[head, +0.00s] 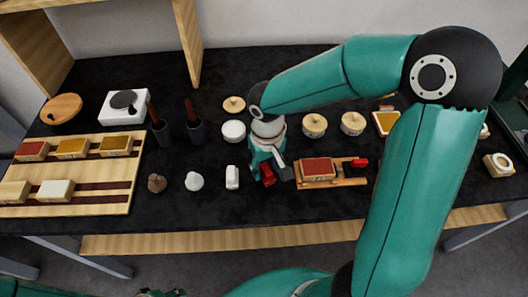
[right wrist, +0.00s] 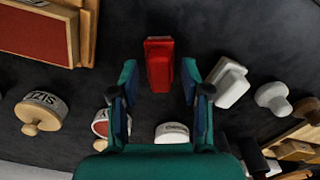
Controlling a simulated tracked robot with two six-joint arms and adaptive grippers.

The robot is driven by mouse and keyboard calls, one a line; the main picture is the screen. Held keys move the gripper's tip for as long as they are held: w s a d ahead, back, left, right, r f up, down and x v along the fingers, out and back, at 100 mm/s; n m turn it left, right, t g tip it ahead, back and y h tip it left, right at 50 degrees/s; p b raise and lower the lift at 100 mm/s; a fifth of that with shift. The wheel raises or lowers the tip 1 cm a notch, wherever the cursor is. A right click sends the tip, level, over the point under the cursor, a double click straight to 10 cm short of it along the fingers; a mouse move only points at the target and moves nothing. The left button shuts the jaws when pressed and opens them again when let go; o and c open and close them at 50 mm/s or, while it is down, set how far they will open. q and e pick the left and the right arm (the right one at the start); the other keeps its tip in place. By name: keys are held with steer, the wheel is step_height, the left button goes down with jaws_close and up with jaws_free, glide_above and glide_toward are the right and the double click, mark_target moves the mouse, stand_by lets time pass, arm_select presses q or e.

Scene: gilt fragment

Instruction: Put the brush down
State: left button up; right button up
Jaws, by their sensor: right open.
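My right gripper (head: 270,169) is low over the middle of the black table, its fingers spread apart. In the right wrist view, the gripper (right wrist: 159,85) is open, and a small red piece (right wrist: 159,62) lies on the table in line with the gap between its fingertips. No finger visibly grips it. The red piece also shows in the head view (head: 268,176), partly covered by the gripper. I cannot tell whether it is the brush. Two dark cups (head: 161,133) (head: 197,132) with brown handles standing in them are to the left.
A wooden tray (head: 334,185) with a red-topped block and another red piece is close on the right. A white block (head: 232,177), a white knob (head: 194,181) and a brown knob (head: 157,183) stand left. Round lidded pots (head: 315,125) are behind. The front strip is clear.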

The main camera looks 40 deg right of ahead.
mark_target(267, 169)
step_height(267, 169, up, 12)
steer(key=shift+f, duration=0.15)
stand_by(0.6)
